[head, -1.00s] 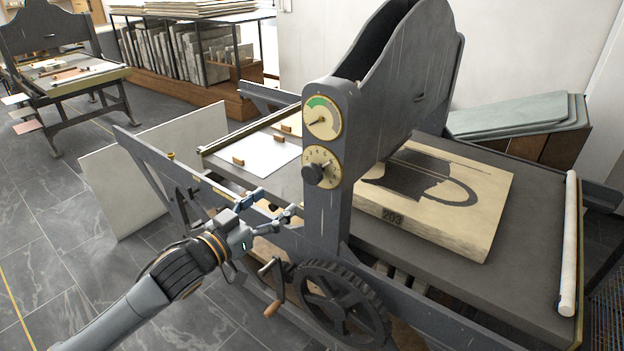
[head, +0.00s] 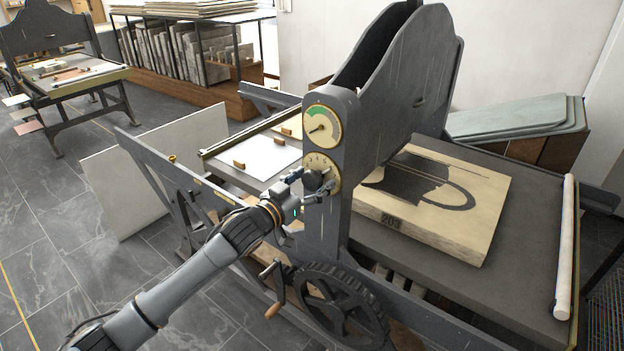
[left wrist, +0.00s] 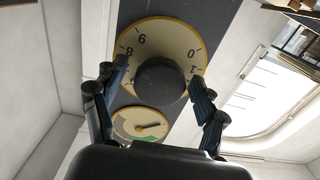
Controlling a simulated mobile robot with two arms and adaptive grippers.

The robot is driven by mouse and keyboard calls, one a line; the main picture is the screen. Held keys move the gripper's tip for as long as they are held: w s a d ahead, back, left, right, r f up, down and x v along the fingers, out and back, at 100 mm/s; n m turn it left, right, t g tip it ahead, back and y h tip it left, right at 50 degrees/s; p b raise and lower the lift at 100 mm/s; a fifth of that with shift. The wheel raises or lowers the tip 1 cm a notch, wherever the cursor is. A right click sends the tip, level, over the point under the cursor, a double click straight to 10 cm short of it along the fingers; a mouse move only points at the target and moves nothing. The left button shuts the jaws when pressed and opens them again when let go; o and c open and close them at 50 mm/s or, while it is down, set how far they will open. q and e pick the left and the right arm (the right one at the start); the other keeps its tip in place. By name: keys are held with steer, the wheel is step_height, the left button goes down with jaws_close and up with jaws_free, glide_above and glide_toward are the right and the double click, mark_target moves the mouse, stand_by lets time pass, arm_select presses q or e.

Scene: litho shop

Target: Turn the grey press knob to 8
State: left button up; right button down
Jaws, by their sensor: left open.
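The grey press knob (head: 314,181) is a dark round knob on a cream dial with a brass rim, on the front post of the press. The knob's pointer mark cannot be made out. My left gripper (head: 310,186) is at the knob. In the left wrist view its open fingers (left wrist: 158,88) stand on both sides of the knob, with a gap visible at least on the left. My right gripper is not in view.
A gauge (head: 322,125) with a green band sits above the dial on the post. Below are a spoked wheel (head: 342,303) and a crank handle (head: 273,310). A stone block (head: 470,225) marked 203 lies on the press bed (head: 520,285).

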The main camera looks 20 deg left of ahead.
arm_select(q)
steer(key=c, duration=1.1)
steer(key=shift+c, duration=0.2)
steer(key=shift+m, duration=0.3)
steer(key=m+p, duration=0.1)
steer(key=m, duration=0.3)
steer(key=shift+p, duration=0.35)
steer(key=m, duration=0.4)
steer(key=shift+p, duration=0.35)
steer(key=shift+m, duration=1.5)
